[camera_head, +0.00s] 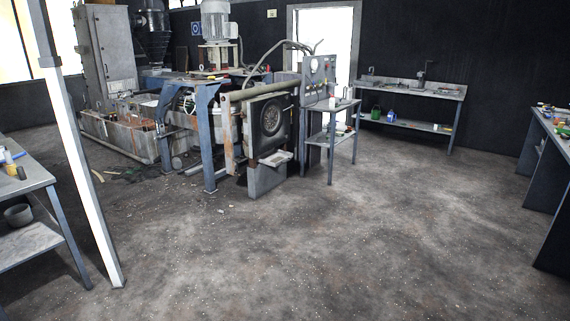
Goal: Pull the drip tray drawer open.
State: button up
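The vibrating screen machine (238,119) stands left of centre, across the room. Low on its front right is a light grey box-like part (266,180), close to the floor. A small pale tray or chute (277,158) juts out just above it, under a square panel with a dark round part (270,118). Either of these low parts could be the drip tray drawer; I cannot tell which. No handle can be made out at this distance, and I cannot tell how far any drawer is pulled out. My gripper and arm are not in view.
Open, debris-specked floor (330,240) lies in front of the machine. A white post (85,170) and a workbench (30,185) stand at left. A small side table (332,106) stands right of the machine. Benches line the back wall (410,90) and right edge (550,132).

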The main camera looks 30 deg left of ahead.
aim_at(274, 158)
jog(key=i+j+u, duration=0.4)
jog(key=i+u, duration=0.15)
jog(key=i, duration=0.15)
jog(key=i+j+u, duration=0.1)
jog(key=i+u, duration=0.35)
jog(key=i, duration=1.35)
jog(key=i+j, duration=0.1)
jog(key=i, duration=3.5)
jog(key=i+z, duration=0.2)
jog(key=i, duration=0.25)
jog(key=i+j+z, duration=0.2)
jog(key=i, duration=0.2)
jog(key=i+j+z, duration=0.2)
jog(key=i, duration=0.25)
